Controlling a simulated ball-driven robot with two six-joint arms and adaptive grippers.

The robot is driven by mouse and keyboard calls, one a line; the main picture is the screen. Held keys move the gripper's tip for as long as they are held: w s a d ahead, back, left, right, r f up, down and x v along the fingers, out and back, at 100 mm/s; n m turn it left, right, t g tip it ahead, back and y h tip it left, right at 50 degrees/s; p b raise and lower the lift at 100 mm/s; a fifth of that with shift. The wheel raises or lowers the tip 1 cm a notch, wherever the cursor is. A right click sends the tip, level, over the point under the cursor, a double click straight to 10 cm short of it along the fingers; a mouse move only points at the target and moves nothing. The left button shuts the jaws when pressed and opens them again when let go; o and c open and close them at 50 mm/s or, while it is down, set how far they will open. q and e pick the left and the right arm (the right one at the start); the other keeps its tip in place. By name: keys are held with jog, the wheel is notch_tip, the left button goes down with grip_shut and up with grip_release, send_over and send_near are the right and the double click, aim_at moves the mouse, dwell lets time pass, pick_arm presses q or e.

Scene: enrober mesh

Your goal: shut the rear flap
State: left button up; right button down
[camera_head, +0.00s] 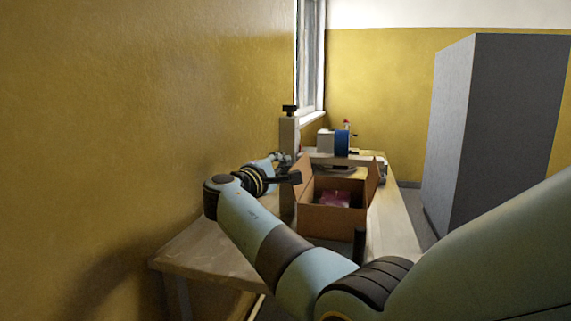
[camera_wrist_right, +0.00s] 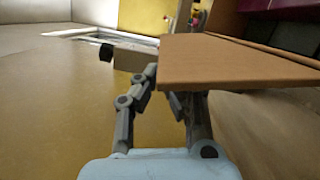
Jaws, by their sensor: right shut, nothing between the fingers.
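An open brown cardboard box (camera_head: 330,221) stands on the table in the head view, with a pink item (camera_head: 335,199) inside. One flap (camera_head: 377,177) stands raised at its right side and another flap (camera_head: 304,169) at its left. My right gripper (camera_head: 293,178) is shut and empty beside the left part of the box. In the right wrist view a cardboard flap (camera_wrist_right: 235,66) juts out close to my right gripper (camera_wrist_right: 150,78) and hides part of its fingers. I cannot tell whether they touch, or which flap is the rear one. My left gripper is not in view.
A wooden table (camera_head: 205,247) runs along the yellow wall (camera_head: 120,120). A post (camera_head: 288,140) rises left of the box. A white machine with a blue part (camera_head: 342,142) stands behind it. A grey cabinet (camera_head: 505,130) stands at right. The table's near left end is clear.

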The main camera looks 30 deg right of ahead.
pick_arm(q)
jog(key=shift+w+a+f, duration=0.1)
pick_arm(e)
jog(key=shift+s+d+r+m, duration=0.1)
jog(key=shift+s+d+m, duration=0.05)
jog(key=shift+m, duration=0.25)
